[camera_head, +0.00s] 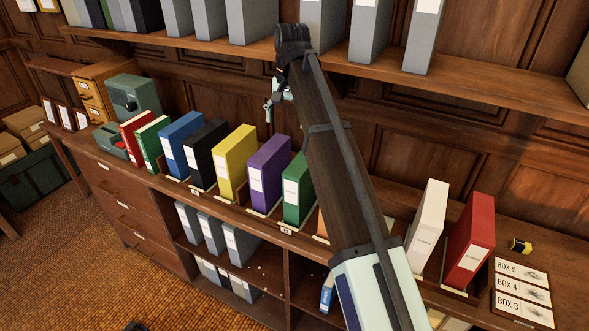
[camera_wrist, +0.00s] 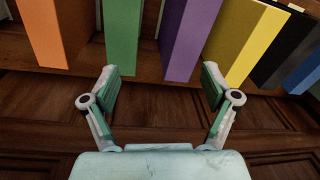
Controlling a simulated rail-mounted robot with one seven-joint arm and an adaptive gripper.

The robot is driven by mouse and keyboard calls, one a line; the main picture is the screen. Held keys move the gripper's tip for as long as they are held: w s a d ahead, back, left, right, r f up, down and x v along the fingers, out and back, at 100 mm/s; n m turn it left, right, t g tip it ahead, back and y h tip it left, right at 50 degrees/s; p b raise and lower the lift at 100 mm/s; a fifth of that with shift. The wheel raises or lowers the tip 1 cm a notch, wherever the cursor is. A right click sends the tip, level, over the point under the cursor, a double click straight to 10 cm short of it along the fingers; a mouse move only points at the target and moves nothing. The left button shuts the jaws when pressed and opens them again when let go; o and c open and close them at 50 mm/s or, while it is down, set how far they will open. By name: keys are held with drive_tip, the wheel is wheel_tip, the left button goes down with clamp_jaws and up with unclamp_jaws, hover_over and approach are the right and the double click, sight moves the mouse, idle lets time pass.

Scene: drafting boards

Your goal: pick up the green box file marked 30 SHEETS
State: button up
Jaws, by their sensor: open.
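Two green box files stand on the counter in the head view. One (camera_head: 298,188) is right of the purple file, and the other (camera_head: 149,143) is between the red and blue files. Their label text is too small to read, so I cannot tell which is marked 30 SHEETS. The wrist view shows a green file (camera_wrist: 122,38) between orange and purple ones, beyond my fingers and toward the left one. My gripper (camera_wrist: 160,82) is open and empty, apart from the files. In the head view my gripper (camera_head: 271,103) hangs above and behind the row, partly hidden by my arm.
A purple file (camera_head: 269,172) and a yellow file (camera_head: 234,158) stand close beside the right-hand green one. My arm mostly hides an orange file (camera_head: 321,226). White (camera_head: 427,225) and red (camera_head: 470,240) files stand at right. A shelf (camera_head: 480,75) of grey files overhangs the row.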

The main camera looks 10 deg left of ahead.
sight(303, 185)
drive_tip(key=d+r+m+p, duration=0.1)
drive_tip(key=d+r+m, duration=0.1)
drive_tip(key=d, duration=0.3)
drive_tip(key=shift+m+g+h, duration=0.3)
drive_tip(key=shift+h, duration=0.1)
drive_tip(key=f+b, duration=0.2)
drive_tip(key=f, duration=0.1)
drive_tip(key=f+b, duration=0.2)
drive_tip(key=b, duration=0.1)
drive_tip(key=f+b, duration=0.2)
drive_tip(key=f, duration=0.1)
drive_tip(key=shift+s+f+b, duration=0.3)
drive_tip(key=shift+s+f, duration=0.05)
drive_tip(key=shift+s, duration=0.05)
wheel_tip(303, 185, down, 3)
drive_tip(key=shift+f+p, duration=0.1)
drive_tip(key=shift+p, duration=1.1)
drive_tip(key=shift+f+p, duration=1.15)
drive_tip(key=shift+f, duration=1.7)
clamp_jaws()
